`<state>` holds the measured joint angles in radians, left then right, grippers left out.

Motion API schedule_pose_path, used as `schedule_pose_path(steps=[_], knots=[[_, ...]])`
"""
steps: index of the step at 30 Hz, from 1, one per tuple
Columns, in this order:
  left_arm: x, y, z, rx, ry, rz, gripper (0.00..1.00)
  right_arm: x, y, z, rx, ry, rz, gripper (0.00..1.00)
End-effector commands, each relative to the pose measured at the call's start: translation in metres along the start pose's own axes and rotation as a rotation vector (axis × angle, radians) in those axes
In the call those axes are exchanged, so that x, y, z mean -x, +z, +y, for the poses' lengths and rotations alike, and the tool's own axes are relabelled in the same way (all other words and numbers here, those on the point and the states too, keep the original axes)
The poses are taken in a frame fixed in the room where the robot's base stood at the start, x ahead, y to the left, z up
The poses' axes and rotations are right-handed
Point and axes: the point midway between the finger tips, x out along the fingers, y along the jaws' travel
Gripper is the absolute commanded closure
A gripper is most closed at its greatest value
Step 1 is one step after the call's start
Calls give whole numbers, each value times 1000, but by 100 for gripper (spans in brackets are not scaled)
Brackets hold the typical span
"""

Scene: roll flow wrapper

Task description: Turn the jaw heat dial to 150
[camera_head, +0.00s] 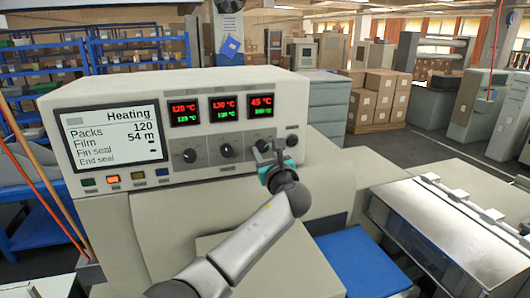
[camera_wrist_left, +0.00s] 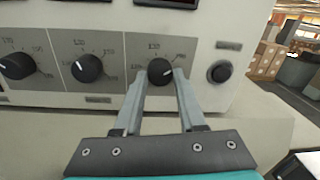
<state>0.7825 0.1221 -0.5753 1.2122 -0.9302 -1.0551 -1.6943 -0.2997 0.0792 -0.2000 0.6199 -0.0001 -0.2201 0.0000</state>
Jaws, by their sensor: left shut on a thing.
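A row of black dials sits on the grey strip of the white control panel. My left gripper (camera_head: 269,152) is at the third dial (camera_head: 262,145), its fingers shut on it. In the left wrist view the two fingertips (camera_wrist_left: 160,76) lie on either side of this third dial (camera_wrist_left: 159,69). My right gripper is out of view.
A black round knob (camera_head: 292,141) is close to the right of the held dial. Above are three red-and-green temperature displays; the third display (camera_head: 262,105) reads 45 °C in red. A screen (camera_head: 107,137) headed Heating is at left. A clear-lidded cover (camera_head: 450,235) stands at right.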

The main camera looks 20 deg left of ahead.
Motion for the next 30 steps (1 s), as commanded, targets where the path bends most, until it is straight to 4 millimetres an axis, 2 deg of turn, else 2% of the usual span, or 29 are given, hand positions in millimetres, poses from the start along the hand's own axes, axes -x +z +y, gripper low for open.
schedule_pose_path(steps=[12, 13, 15, 20, 30], knots=[[0, 0, 0, -6, -1, -1, 100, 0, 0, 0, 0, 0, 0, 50], [0, 0, 0, -5, -1, -1, 57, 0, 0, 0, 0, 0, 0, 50], [0, 0, 0, -5, 0, -1, 49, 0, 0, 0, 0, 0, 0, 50], [0, 0, 0, -5, 0, 0, 31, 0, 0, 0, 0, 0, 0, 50], [2, 0, 0, -4, 0, 0, 30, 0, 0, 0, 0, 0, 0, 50]])
